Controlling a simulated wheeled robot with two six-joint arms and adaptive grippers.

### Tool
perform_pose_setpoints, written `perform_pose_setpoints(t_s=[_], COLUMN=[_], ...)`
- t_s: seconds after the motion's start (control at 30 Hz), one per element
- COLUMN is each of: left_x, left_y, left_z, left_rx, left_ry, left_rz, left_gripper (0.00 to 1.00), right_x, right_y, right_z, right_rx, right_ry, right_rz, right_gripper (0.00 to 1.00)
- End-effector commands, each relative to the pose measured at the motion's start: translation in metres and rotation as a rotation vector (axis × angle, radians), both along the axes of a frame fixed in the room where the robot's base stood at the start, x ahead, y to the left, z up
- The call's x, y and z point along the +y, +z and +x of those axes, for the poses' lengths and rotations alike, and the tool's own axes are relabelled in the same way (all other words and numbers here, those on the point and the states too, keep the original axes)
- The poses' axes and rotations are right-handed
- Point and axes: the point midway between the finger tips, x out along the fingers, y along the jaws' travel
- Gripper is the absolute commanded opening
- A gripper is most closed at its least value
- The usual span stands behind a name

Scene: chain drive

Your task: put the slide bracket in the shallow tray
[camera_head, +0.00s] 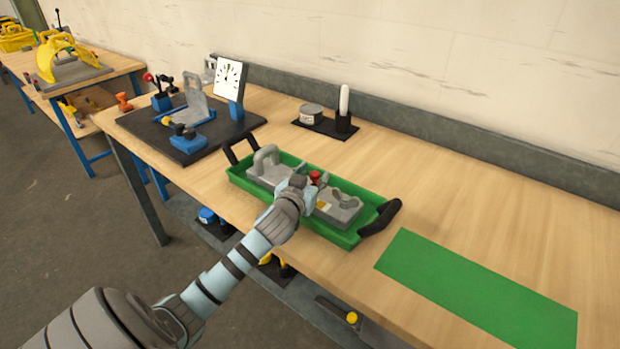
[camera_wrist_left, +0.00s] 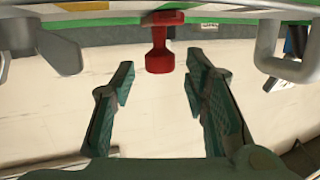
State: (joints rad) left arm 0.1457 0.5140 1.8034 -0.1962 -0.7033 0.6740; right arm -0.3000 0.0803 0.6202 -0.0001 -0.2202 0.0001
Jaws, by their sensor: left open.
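The green tray (camera_head: 362,233) with black handles at its two ends stands on the bench. In it lie a grey part with a looped handle (camera_head: 266,158) at the left and a grey block-like part (camera_head: 340,206) at the right. I cannot tell for sure which part is the slide bracket. A small red piece (camera_head: 315,177) shows between them. My left gripper (camera_head: 303,183) is over the tray, its fingers mostly hidden by my wrist. In the left wrist view the fingers (camera_wrist_left: 159,64) are apart, with the red piece (camera_wrist_left: 159,45) in line between them, not visibly gripped.
A green mat (camera_head: 480,290) lies bare to the right of the tray. A dark board (camera_head: 150,131) at the left carries a grey fixture (camera_head: 198,108), blue blocks and a white dial (camera_head: 229,78). A round tin (camera_head: 311,112) and a white cylinder (camera_head: 344,100) stand behind.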

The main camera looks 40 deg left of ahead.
Motion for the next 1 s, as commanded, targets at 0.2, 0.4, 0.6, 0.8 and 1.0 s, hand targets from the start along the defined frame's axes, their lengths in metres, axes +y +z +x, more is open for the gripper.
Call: perform_pose_setpoints(t_s=[0.2,0.4,0.6,0.8,1.0], left_x=[-0.012,-0.030,-0.038,-0.039,-0.039], left_y=[0.008,0.019,0.023,0.023,0.023], left_z=[-0.034,-0.085,-0.109,-0.110,-0.109], left_rx=[0.002,0.002,-0.001,-0.001,-0.001], left_ry=[-0.003,-0.003,0.000,0.001,0.001], left_rz=[0.004,0.002,0.000,0.001,0.001], left_gripper=[0.41,0.41,0.41,0.41,0.41], right_x=[0.001,0.001,0.001,0.001,0.001], right_y=[0.006,0.013,0.015,0.015,0.015], right_z=[0.000,0.000,0.000,0.000,0.000], right_rx=[0.000,0.000,0.000,0.000,0.000], right_ry=[0.000,0.000,0.000,0.000,0.000], right_rz=[0.001,0.001,0.001,0.001,0.001], right_gripper=[0.40,0.40,0.40,0.40,0.40])
